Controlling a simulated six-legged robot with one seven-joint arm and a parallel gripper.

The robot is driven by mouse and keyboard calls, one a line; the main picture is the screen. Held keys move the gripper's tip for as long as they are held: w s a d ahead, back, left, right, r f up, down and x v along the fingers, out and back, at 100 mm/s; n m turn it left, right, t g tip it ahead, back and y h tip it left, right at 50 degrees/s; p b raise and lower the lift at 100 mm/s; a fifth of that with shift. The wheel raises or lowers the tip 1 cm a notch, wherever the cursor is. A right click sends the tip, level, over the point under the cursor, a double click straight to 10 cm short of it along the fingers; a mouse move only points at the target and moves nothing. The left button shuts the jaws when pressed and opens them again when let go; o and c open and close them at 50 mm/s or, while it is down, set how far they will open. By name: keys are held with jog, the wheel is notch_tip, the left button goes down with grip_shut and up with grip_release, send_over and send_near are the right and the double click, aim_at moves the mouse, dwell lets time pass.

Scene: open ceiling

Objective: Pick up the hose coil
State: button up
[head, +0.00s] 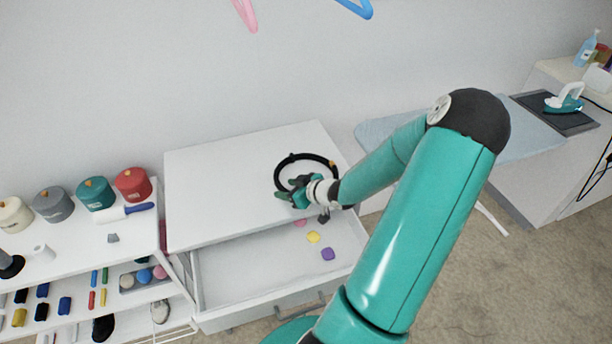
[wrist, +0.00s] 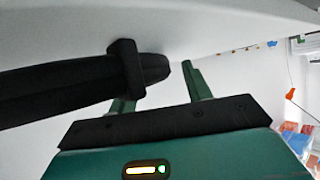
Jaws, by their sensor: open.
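The hose coil (head: 308,156) is a black ring on the white top of a drawer cabinet in the head view. My gripper (head: 284,190) is at the near left part of the ring, its green fingers pointing left. In the wrist view, a thick black length of the hose coil (wrist: 60,88) with a raised band comes in from the left. It covers much of my gripper's left finger, and its visible end reaches toward the gap. The right finger (wrist: 195,80) stands apart, so my gripper is open. I cannot tell whether the hose touches a finger.
The cabinet's drawer (head: 240,265) is pulled out below, with small coloured pieces inside, including a yellow one (head: 313,237). A shelf with lidded pots (head: 95,195) stands left. An ironing board (head: 375,132) is behind my arm. The cabinet top's left side is clear.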

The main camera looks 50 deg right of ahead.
jog(key=shift+f, duration=0.1)
jog(key=shift+c, duration=0.4)
grip_shut()
jog(key=shift+w, duration=0.1)
jog(key=shift+r, duration=0.35)
